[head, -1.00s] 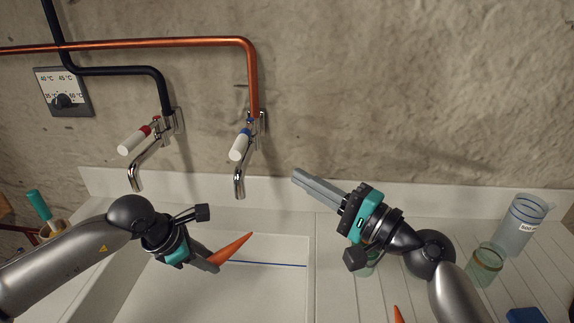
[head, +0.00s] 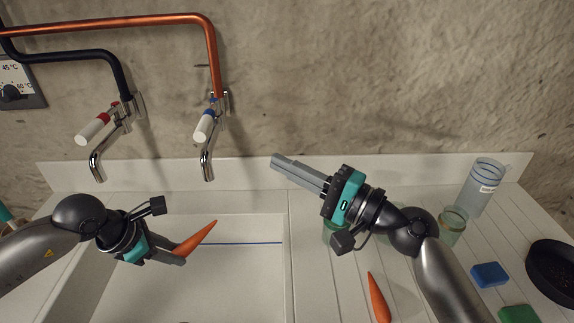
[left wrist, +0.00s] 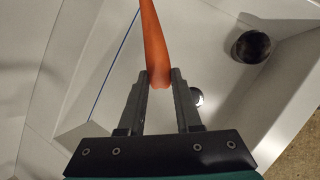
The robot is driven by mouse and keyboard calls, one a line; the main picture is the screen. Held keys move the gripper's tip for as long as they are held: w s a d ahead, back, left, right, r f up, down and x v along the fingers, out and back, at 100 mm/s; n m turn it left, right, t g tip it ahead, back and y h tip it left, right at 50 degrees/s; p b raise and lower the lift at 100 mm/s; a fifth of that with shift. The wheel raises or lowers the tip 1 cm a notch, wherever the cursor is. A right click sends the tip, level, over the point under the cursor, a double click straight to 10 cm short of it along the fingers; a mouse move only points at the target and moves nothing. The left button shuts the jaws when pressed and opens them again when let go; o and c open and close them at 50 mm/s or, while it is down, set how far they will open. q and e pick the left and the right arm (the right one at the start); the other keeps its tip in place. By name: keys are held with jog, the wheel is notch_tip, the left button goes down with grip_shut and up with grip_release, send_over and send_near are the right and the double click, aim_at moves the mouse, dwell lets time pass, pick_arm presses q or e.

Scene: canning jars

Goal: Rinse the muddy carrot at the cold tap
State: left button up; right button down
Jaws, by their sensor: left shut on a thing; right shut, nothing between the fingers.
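My left gripper (head: 184,254) is shut on the thick end of an orange carrot (head: 198,238) above the sink basin (head: 235,275). The carrot also shows in the left wrist view (left wrist: 154,40), pointing away from the fingers (left wrist: 159,82); I cannot make out clear mud on it. The cold tap (head: 207,150), with a blue mark and white handle, is on the wall behind the basin. The carrot is in front of and below its spout, apart from it. No water shows at the spout. My right gripper (head: 277,163) is shut and empty, right of the tap.
The hot tap (head: 100,140), marked red, is left of the cold one. Another carrot (head: 379,298) lies on the ribbed drainboard (head: 335,290). A glass jar (head: 452,228), measuring jug (head: 482,188), blue block (head: 490,274), green block (head: 518,314) and dark pan (head: 553,270) stand right.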

pick_arm(q)
jog(key=shift+s+a, duration=0.5)
jog(key=shift+s, duration=0.3)
jog(key=shift+s+a, duration=0.55)
jog(key=shift+s, duration=0.2)
jog(key=shift+s+a, duration=0.5)
jog(key=shift+s, duration=0.3)
jog(key=s+a+r+p, duration=0.3)
jog(key=s+r+p, duration=0.1)
jog(key=p, duration=0.2)
jog(key=shift+p, duration=0.35)
jog(key=shift+d, duration=0.1)
dwell(0.8)
